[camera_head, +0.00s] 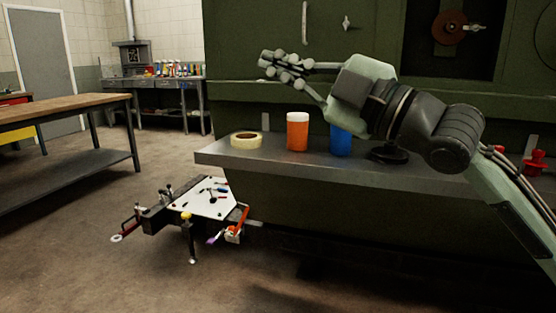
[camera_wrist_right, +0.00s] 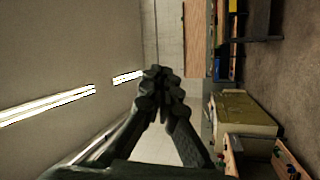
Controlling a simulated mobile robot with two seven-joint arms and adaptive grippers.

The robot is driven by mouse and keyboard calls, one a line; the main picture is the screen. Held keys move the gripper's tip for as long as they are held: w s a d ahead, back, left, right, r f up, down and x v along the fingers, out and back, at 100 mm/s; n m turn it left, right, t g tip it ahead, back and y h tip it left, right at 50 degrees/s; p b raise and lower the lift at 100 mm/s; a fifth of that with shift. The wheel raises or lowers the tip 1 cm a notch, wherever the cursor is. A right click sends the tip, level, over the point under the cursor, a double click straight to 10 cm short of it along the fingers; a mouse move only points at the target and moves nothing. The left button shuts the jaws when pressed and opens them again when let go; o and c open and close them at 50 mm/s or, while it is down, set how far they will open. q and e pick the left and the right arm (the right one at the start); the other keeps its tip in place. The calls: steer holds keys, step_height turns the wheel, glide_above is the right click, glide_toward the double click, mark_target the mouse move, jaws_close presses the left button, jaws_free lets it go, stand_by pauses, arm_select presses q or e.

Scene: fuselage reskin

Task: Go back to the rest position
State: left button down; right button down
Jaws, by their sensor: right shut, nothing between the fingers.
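My right gripper (camera_head: 272,65) is raised above the grey metal ledge in the head view, in front of the dark green panel, with its fingers toward the left. In the right wrist view the fingertips (camera_wrist_right: 160,82) are together and hold nothing. My left gripper is not in view.
On the ledge (camera_head: 225,157) stand a tape roll (camera_head: 246,139), an orange container with a white lid (camera_head: 297,131) and a blue container (camera_head: 341,140) partly behind my arm. A low tool cart (camera_head: 205,200) stands below. A wooden-topped workbench (camera_head: 60,108) is at left; floor between is clear.

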steer(key=w+d+f+m+t+h, duration=0.1)
steer(key=w+d+f+m+h, duration=0.25)
steer(key=f, duration=0.45)
steer(key=w+d+f+m+h, duration=0.3)
steer(key=d+f, duration=0.1)
steer(key=f, duration=0.4)
steer(key=w+d+f+m+t+h, duration=0.1)
steer(key=w+d+f+m+h, duration=0.25)
steer(key=f, duration=0.45)
steer(key=s+d+f+m+g+h, duration=0.25)
steer(key=d+f, duration=0.35)
steer(key=f, duration=0.5)
steer(key=s+d+f+m+g+h, duration=0.1)
steer(key=s+d+f+m+h, duration=0.15)
steer(key=d+f, duration=0.65)
steer(key=s+d+f+m+g+h, duration=0.35)
steer(key=s+d+f, duration=0.55)
steer(key=s+f, duration=0.4)
steer(key=s+d+f+m+g+h, duration=0.2)
steer(key=s+d+f+g+h, duration=0.2)
steer(key=s+d+f, duration=0.7)
steer(key=s+a+f+m+y, duration=0.1)
steer(key=s+a+f+y, duration=0.1)
steer(key=a, duration=0.7)
steer(key=s+a+f+m+y, duration=0.1)
steer(key=a+f, duration=0.3)
steer(key=a, duration=0.6)
steer(key=shift+s+a+f+y, duration=0.15)
steer(key=shift+s+f+y, duration=0.25)
steer(key=shift+y, duration=0.15)
